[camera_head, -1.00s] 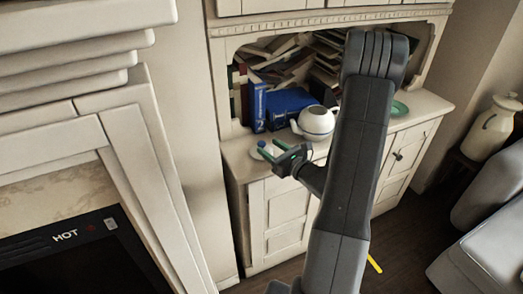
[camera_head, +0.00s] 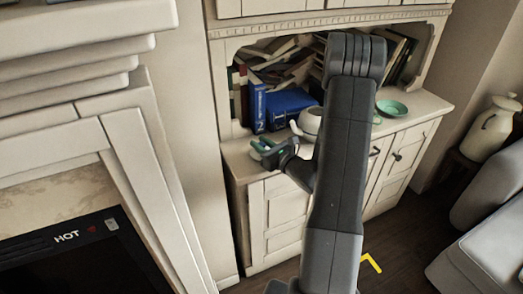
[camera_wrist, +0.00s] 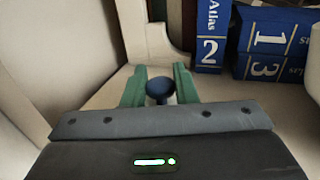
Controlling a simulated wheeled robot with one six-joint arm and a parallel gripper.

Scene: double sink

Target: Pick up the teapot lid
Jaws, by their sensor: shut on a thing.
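The teapot lid shows in the wrist view as a dark blue round knob (camera_wrist: 159,88) between the two green fingers, with a little pale surface below it. My gripper (camera_wrist: 159,90) is shut on this knob. In the head view my gripper (camera_head: 263,150) is at the left end of the cabinet top and hides most of the lid. I cannot tell whether the lid rests on the surface. The white teapot (camera_head: 310,121) stands to the right, partly hidden by my arm.
Blue books (camera_head: 288,107) stand and lie behind the gripper, and an upright one (camera_wrist: 209,40) is near it in the wrist view. Loose books fill the niche. A green dish (camera_head: 391,107) is on the right of the cabinet top (camera_head: 240,158). The niche's left side wall is close.

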